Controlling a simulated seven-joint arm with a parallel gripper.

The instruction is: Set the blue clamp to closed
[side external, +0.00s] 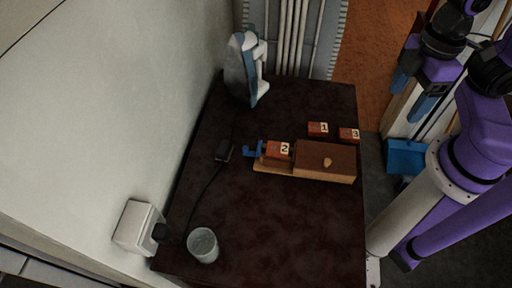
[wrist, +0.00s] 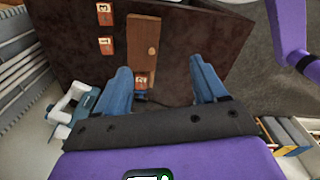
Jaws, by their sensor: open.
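The blue clamp (side external: 249,153) is a small blue piece at the left end of a wooden fixture (side external: 325,161) on the dark tabletop. It sits beside an orange block marked 2 (side external: 278,149). Whether it is open or closed is too small to tell. In the wrist view, the clamp (wrist: 140,95) shows small, just below the block, between my fingers in the picture. My gripper (side external: 411,92) is at the upper right in the side view, well away from the fixture. Its blue fingers are spread and empty in the wrist view (wrist: 159,66).
Orange blocks marked 1 (side external: 318,129) and 3 (side external: 349,135) lie behind the fixture. A white and blue-grey object (side external: 243,68) stands at the back left. A glass (side external: 203,245) stands at the front. A dark cable (side external: 206,190) crosses the left side.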

